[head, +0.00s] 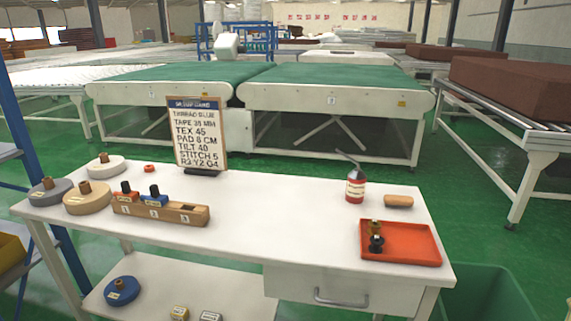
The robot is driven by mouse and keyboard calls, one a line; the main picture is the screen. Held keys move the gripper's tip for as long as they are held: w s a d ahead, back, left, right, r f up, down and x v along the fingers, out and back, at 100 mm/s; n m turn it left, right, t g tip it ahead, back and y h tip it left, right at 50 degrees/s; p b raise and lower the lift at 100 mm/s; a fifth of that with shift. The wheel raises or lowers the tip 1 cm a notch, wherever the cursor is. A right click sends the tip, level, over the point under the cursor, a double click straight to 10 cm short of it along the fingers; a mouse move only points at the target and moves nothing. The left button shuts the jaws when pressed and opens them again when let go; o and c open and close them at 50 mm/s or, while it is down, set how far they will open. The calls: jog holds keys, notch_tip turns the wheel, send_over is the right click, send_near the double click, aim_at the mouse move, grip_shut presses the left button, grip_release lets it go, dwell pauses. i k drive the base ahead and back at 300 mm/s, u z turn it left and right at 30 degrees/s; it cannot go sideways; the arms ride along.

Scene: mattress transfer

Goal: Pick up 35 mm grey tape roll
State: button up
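A grey tape roll (44,195) with a brown core lies flat at the left end of the white table (270,205). A tan roll (92,203) lies close to its right, and a white roll (98,168) lies behind them. A blue roll (122,293) lies on the lower shelf. I cannot read any width on the rolls. A sign board (198,137) at the table's back carries a line reading tape 35 mm. My gripper is not in view.
A wooden block (185,214) with red and blue pieces stands right of the rolls. A red-labelled bottle (355,186), a wooden cylinder (398,201) and an orange tray (412,243) are at the right. The middle tabletop is clear. A blue post (36,165) stands near the left end.

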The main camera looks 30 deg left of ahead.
aim_at(51, 192)
jog(key=u, duration=1.55)
jog(key=k, duration=1.25)
jog(key=u, duration=0.6)
jog(key=i, duration=0.35)
jog(key=u, duration=0.95)
jog(key=i, duration=1.65)
jog(key=z, duration=1.35)
jog(key=i, duration=0.55)
jog(key=z, duration=0.1)
